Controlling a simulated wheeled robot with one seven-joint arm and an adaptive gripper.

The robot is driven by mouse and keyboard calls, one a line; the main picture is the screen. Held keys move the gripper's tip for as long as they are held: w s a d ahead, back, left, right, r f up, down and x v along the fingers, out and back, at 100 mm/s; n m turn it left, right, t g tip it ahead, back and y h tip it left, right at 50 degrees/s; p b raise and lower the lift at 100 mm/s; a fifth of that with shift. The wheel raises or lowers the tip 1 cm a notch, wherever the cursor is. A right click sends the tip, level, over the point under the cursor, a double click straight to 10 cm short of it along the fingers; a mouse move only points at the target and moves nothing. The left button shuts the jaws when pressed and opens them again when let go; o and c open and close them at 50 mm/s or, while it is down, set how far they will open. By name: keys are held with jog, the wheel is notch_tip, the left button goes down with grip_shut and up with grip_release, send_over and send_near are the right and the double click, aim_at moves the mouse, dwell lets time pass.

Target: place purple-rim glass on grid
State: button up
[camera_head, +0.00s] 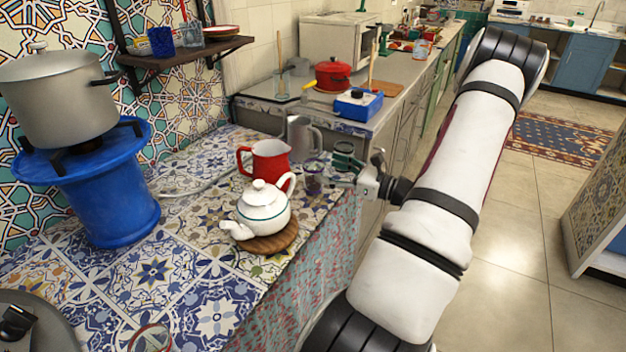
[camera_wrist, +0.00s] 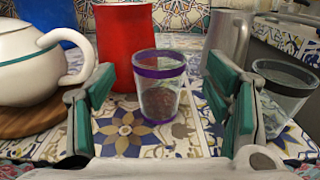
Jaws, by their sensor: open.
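The purple-rim glass (camera_wrist: 158,90) stands upright on the tiled counter, in the middle of the wrist view, with something dark at its bottom. It also shows in the head view (camera_head: 314,182) near the counter's right edge. My gripper (camera_wrist: 161,84) is open, its two green-padded fingers to the left and right of the glass in the picture. I cannot tell whether the fingertips reach around it; no contact shows. In the head view my gripper (camera_head: 350,180) comes in from the right, low beside the glass. I cannot make out a grid with certainty.
A red jug (camera_wrist: 125,40) stands right behind the glass. A white teapot (camera_head: 263,209) on a wooden board (camera_head: 268,244) is to its left. A blue stand (camera_head: 115,215) bears a pot (camera_head: 55,95).

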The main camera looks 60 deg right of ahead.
jog(key=shift+w+a+f+b, duration=0.1)
jog(key=shift+w+f+b, duration=0.05)
jog(key=shift+w, duration=0.75)
jog(key=shift+w+a+f+b, duration=0.1)
jog(key=shift+w+f+b, duration=0.05)
jog(key=shift+w, duration=0.8)
jog(key=shift+w+a+f+b, duration=0.1)
jog(key=shift+w+f+b, duration=0.05)
jog(key=shift+w, duration=0.75)
jog(key=c, duration=1.4)
jog(key=shift+r, duration=0.25)
jog(key=shift+c, duration=0.3)
